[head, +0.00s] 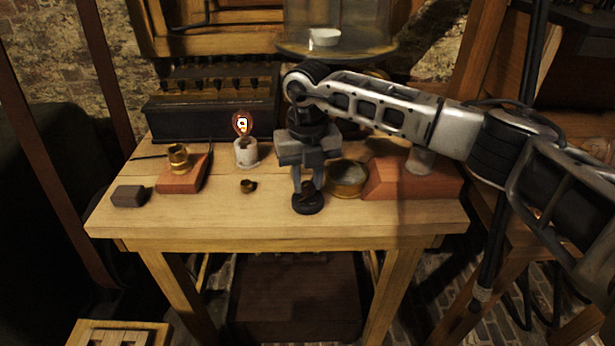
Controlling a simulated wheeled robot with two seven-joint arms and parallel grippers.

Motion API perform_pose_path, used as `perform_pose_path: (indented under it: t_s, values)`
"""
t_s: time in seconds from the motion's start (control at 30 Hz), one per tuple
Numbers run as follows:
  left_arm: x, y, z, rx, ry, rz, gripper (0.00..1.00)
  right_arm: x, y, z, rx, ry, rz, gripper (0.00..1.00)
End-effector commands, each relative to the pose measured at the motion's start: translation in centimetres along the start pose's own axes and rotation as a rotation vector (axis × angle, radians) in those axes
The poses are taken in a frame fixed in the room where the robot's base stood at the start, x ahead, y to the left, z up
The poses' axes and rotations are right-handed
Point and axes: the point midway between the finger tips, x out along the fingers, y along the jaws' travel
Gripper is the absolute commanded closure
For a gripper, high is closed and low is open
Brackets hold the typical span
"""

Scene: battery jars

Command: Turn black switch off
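The black switch (308,205) is a round black base with a small dark knob on top. It stands near the front middle of the wooden table. My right gripper (308,186) points down over it, with its two fingers apart on either side of the knob. I cannot tell whether the fingers press on the knob. The gripper's body and fingers partly hide the switch. My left gripper is not in view.
A lit bulb in a white socket (246,152) and a small brass piece (248,186) stand left of the switch. A round brass-rimmed dish (347,178) and a reddish block (413,178) are close on the right. The table's front strip (250,222) is clear.

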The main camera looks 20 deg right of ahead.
Motion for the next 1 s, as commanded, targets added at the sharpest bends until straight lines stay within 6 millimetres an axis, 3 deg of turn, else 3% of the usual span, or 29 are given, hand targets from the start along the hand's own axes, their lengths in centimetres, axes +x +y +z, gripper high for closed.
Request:
perform_pose_path:
  t_s: [0.47, 1.0]
  values:
    - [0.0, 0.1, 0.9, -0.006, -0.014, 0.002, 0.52, 0.0, 0.0, 0.1, -0.077, -0.002, -0.001, 0.97]
    - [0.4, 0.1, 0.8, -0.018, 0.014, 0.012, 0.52, -0.1, 0.0, 0.1, -0.535, -0.004, 0.0, 0.97]
